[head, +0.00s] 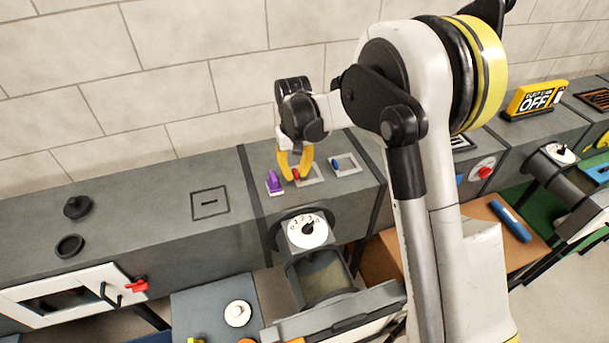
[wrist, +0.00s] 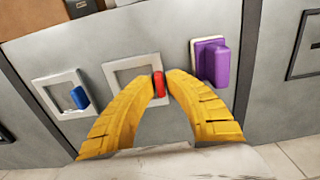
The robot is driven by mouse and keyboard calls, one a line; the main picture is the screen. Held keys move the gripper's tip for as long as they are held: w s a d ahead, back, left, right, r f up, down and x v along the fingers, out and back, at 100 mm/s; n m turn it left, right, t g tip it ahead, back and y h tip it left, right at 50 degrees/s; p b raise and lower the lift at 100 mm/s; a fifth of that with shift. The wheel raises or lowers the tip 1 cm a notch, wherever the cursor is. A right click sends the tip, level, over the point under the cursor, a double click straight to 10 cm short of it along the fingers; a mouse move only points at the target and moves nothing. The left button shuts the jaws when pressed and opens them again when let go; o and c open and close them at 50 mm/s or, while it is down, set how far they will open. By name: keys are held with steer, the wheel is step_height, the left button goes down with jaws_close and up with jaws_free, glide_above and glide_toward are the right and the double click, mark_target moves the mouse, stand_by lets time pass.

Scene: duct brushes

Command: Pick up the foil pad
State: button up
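I cannot pick out a foil pad for certain in either view. My gripper (head: 297,177) is over the duct top by the wall, its yellow fingers pointing down. In the wrist view its fingertips (wrist: 161,77) are close together, one on each side of a small red handle (wrist: 158,84). The fingers look shut on this handle, which stands at a pale square frame (wrist: 115,72). To its left in the wrist view is a blue handle (wrist: 80,98) in a similar frame. To its right is a purple handle (wrist: 215,63) on a purple-and-white block.
A white numbered dial (head: 307,230) is on the duct front below the gripper. A hatch with a red handle (head: 137,285) is at lower left. Black knobs (head: 77,206) stand on the left duct top. A yellow OFF sign (head: 535,98) is at right. The tiled wall is close behind.

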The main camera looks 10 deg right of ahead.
mark_target(296, 171)
jaws_close()
steer(key=shift+r, duration=0.45)
step_height(296, 171, up, 4)
steer(key=shift+d+f+p, duration=0.1)
steer(key=shift+d+p, duration=0.05)
steer(key=shift+p, duration=0.6)
steer(key=s+d+r+p, duration=0.4)
steer(key=s+d+r, duration=0.2)
steer(key=d+r, duration=0.3)
steer(key=shift+s+d+r, duration=0.2)
steer(key=shift+r, duration=0.5)
